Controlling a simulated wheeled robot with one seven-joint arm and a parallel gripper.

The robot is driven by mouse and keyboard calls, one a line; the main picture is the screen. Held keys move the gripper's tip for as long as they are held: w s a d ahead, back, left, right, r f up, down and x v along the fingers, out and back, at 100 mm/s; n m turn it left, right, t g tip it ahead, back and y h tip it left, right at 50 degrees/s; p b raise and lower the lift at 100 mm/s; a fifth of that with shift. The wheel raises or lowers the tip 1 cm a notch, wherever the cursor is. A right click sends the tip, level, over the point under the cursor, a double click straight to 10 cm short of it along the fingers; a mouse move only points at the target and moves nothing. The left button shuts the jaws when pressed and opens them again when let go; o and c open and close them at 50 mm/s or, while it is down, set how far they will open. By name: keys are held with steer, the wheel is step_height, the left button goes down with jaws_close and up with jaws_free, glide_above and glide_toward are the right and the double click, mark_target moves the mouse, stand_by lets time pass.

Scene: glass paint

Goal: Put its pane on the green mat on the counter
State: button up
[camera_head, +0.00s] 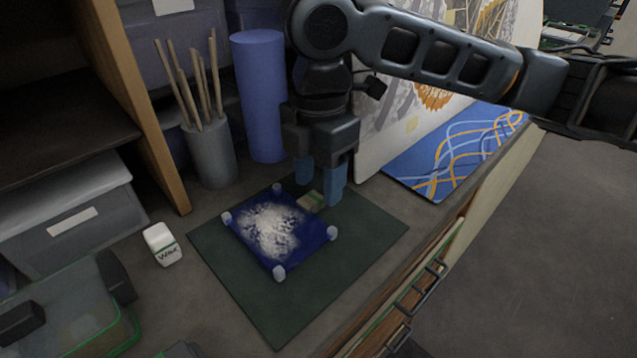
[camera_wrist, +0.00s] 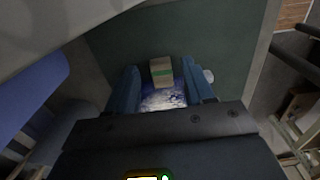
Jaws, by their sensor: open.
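The blue pane (camera_head: 272,232) with a white cloudy patch and pale knobs at its corners lies flat on the dark green mat (camera_head: 345,250), within the mat's edges. A tan tab with a green stripe (camera_head: 311,201) sits at the pane's edge under my gripper (camera_head: 320,183). My gripper is open and points down over that edge. In the wrist view, the tab (camera_wrist: 161,70) shows between the two blue fingers, with gaps at its sides. Part of the pane (camera_wrist: 162,100) shows below it there; the rest is hidden by my gripper.
A white "WAX" block (camera_head: 162,244) stands left of the mat. A grey pot of sticks (camera_head: 210,153) and a blue cylinder (camera_head: 259,95) stand behind. A blue patterned panel (camera_head: 450,150) lies at the right rear. The mat's front and right parts are bare.

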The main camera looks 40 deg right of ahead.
step_height(320, 180, up, 10)
steer(key=shift+r, duration=0.25)
stand_by(0.6)
